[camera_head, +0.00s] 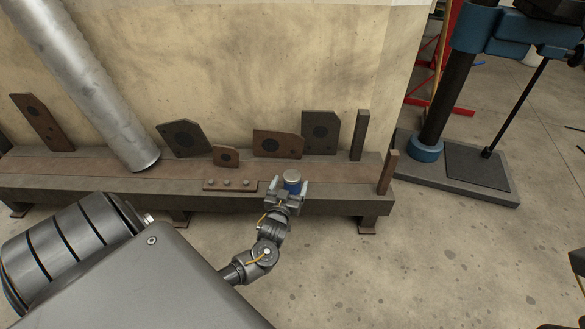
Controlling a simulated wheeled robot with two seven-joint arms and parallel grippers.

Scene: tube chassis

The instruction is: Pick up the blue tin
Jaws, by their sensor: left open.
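The blue tin (293,181) has a pale metal lid and stands upright near the front edge of the long metal beam (345,195). My left gripper (287,189) is open right at the tin, on its near side. One finger shows to each side of the tin's lower part. The gripper hides the tin's base, and I cannot tell whether the fingers touch it.
A bolted plate (230,185) lies just left of the tin. Several metal plates, such as a brown one (278,144), lean against the wall behind. A thick pipe (95,90) stands at left, and upright bars (388,172) at right. The concrete floor (400,265) in front is clear.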

